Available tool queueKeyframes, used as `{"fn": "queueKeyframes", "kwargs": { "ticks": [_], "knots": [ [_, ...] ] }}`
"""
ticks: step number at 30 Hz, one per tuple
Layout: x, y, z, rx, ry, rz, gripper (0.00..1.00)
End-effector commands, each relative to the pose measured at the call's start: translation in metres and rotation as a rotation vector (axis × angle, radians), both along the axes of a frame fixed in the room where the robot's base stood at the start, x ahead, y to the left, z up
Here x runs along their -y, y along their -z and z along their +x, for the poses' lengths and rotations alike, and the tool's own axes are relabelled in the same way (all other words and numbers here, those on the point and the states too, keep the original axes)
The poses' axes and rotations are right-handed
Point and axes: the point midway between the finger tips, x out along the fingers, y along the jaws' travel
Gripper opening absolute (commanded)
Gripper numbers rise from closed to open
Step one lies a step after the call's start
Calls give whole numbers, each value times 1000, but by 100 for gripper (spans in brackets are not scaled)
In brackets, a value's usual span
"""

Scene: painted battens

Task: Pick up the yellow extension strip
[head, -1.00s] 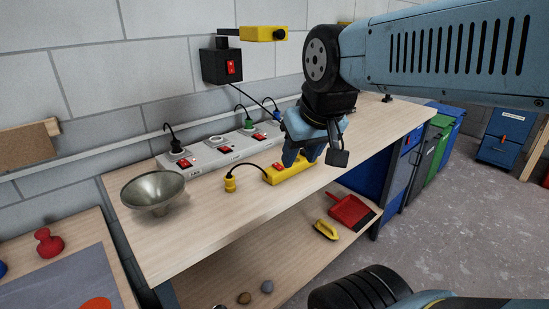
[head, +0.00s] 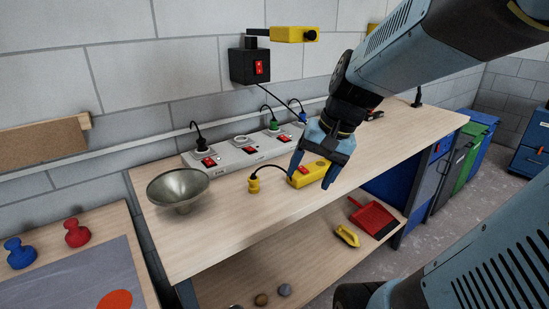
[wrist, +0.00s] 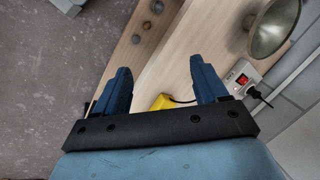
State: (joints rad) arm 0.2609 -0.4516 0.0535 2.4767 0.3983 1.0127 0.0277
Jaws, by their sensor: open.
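The yellow extension strip (head: 303,177) lies on the wooden workbench top, with a red switch on it and a black cord running left to a yellow plug (head: 254,186). My gripper (head: 309,178) is open at the strip, with its fingers pointing down and the strip showing between them in the head view. In the wrist view, part of the yellow strip (wrist: 162,102) shows between the two blue fingers of my gripper (wrist: 158,80); the rest is hidden by my gripper's body. I cannot tell whether the fingers touch it.
A grey socket strip (head: 235,154) with red switches and plugs lies behind, along the wall. A metal bowl (head: 178,188) stands left. A black switch box (head: 249,67) hangs on the wall. A red dustpan (head: 374,218) and yellow brush (head: 347,235) lie on the lower shelf.

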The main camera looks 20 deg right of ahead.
Motion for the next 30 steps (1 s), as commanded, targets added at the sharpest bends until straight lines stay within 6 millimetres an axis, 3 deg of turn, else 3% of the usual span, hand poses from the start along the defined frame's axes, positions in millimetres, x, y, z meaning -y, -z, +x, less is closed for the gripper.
{"fn": "queueKeyframes", "kwargs": {
  "ticks": [10,17,23,30],
  "knots": [
    [14,40,55,-236,379,441,72],
    [44,60,96,-328,641,757,72],
    [89,77,130,-364,872,1045,72],
    [168,105,159,-350,1153,1405,72]
  ]
}}
